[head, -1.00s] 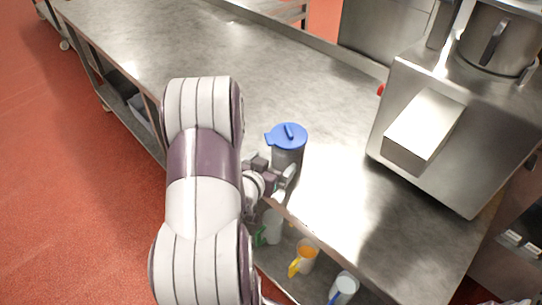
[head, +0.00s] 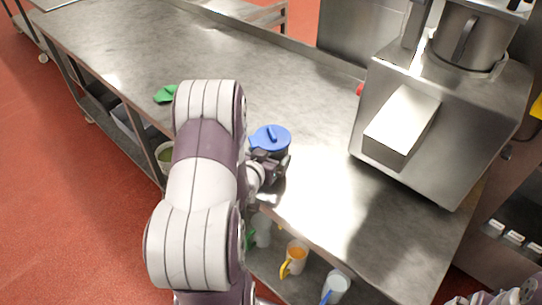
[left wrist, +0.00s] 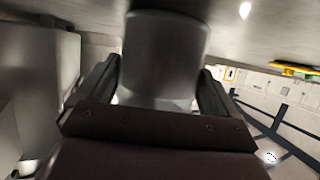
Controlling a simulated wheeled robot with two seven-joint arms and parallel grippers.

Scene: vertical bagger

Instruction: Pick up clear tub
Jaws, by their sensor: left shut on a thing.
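A tub with a blue lid (head: 270,138) is at the front edge of the steel table in the head view. Its body shows as a grey, see-through-looking cylinder (left wrist: 163,55) in the left wrist view. My left gripper (head: 268,172) is shut around the tub's body below the lid, one finger on each side. The tub looks roughly upright. I cannot tell whether its base touches the tabletop. My right gripper is not in view; only a piece of my right arm shows at the bottom right corner.
The steel table (head: 330,200) is mostly clear. A steel machine (head: 440,120) stands on its right. A green item (head: 166,94) lies at the left edge. Jugs with green, yellow (head: 295,258) and blue handles (head: 336,288) stand on the shelf below.

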